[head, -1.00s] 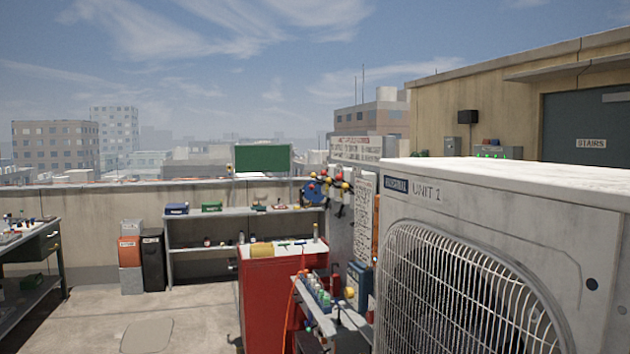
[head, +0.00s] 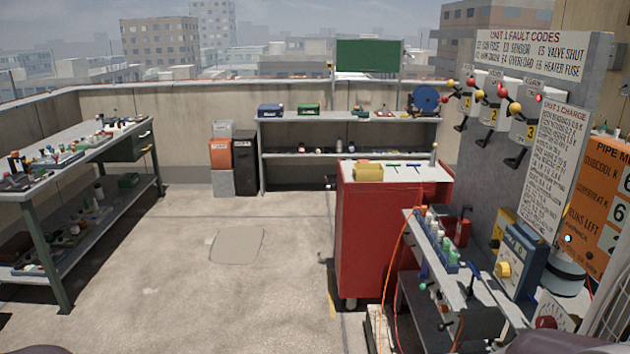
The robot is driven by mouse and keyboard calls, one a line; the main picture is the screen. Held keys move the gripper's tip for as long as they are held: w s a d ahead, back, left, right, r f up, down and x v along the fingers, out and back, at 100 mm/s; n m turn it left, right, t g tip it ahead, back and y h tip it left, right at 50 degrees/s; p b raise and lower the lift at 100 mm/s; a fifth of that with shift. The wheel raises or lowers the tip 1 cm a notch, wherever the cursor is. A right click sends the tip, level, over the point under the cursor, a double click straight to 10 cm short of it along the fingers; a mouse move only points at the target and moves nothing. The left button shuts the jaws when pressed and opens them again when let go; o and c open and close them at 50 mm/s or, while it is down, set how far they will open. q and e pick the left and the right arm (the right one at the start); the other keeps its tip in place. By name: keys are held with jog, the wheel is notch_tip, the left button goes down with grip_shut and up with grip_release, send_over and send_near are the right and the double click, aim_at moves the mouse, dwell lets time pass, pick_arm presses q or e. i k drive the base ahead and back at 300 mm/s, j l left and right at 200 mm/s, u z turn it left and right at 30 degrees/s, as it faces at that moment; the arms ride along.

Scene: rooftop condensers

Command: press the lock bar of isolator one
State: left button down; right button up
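Three grey isolator boxes hang in a row on a grey panel (head: 475,160) at the right in the head view. The leftmost, isolator one (head: 467,104), is the farthest and small; its number is hard to read. The middle box (head: 491,115) shows a 2 and the near box (head: 525,130) shows a 3. Levers with red and yellow knobs stand out at their tops. A black bar (head: 461,126) sticks out below isolator one, and similar bars show below the other two. Neither of my grippers is in view.
A red cabinet (head: 375,235) and a small cart (head: 440,255) with bottles stand before the panel. An orange hose (head: 390,265) hangs beside the cart. A cluttered workbench (head: 85,150) is at left. The concrete floor (head: 180,270) between is clear.

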aim_at(450, 84)
jog(key=i+z, duration=0.1)
jog(key=i, duration=0.6)
jog(key=i+j+z, duration=0.1)
jog(key=i, duration=0.65)
jog(key=i+j+z, duration=0.1)
jog(key=i, duration=0.6)
jog(key=i+j+z, duration=0.15)
jog(key=i+z, duration=0.3)
jog(key=i+j+z, duration=0.2)
jog(key=z, duration=0.25)
jog(key=i+j+z, duration=0.25)
jog(key=j+z, duration=0.2)
jog(key=i+j+z, duration=0.2)
jog(key=j+z, duration=0.25)
jog(key=i+j+z, duration=0.1)
jog(key=j+z, duration=0.6)
jog(key=j, duration=0.2)
jog(key=j+z, duration=0.25)
jog(key=j, duration=0.25)
jog(key=i, duration=0.05)
